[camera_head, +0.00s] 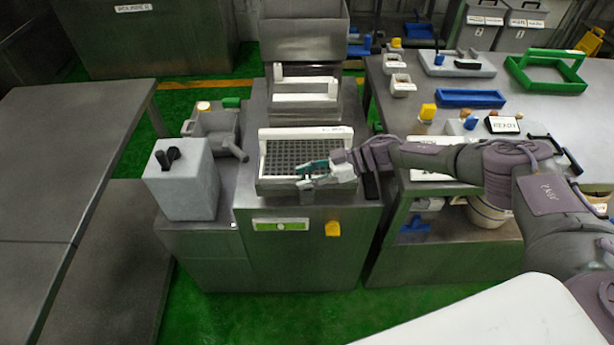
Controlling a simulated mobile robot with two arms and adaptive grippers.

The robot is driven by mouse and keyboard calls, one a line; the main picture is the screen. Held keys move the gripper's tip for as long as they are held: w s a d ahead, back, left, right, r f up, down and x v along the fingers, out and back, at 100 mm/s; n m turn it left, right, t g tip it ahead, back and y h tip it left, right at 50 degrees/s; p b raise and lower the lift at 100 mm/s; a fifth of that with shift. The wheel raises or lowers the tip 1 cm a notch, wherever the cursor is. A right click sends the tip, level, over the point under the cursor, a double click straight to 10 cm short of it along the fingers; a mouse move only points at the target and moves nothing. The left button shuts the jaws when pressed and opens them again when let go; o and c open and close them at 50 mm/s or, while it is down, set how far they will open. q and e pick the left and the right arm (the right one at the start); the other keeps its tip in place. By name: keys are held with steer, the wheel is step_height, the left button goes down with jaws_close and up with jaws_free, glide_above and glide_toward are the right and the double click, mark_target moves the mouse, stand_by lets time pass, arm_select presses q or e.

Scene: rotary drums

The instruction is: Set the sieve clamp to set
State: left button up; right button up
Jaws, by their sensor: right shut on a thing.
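The sieve (289,153) is a dark grid in a pale frame, set in the top of the grey steel machine (340,225). My right arm reaches in from the right, and its gripper (305,177) is at the sieve's front right edge. It is shut on a small grey part there, which looks like the sieve clamp (306,194). The fingers hide much of this part, and I cannot read its position. A teal piece shows at the gripper, over the grid. My left gripper is not in view.
A grey box with a black handle (188,180) stands left of the sieve. White-framed trays (304,98) sit behind it. The right table (400,115) holds a READY sign (503,125), a blue tray (470,98) and a green frame (545,70). The left table (50,150) is bare.

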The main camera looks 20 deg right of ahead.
steer(key=o, duration=1.2)
steer(key=shift+c, duration=0.2)
steer(key=v, duration=1.2)
steer(key=shift+f, duration=0.1)
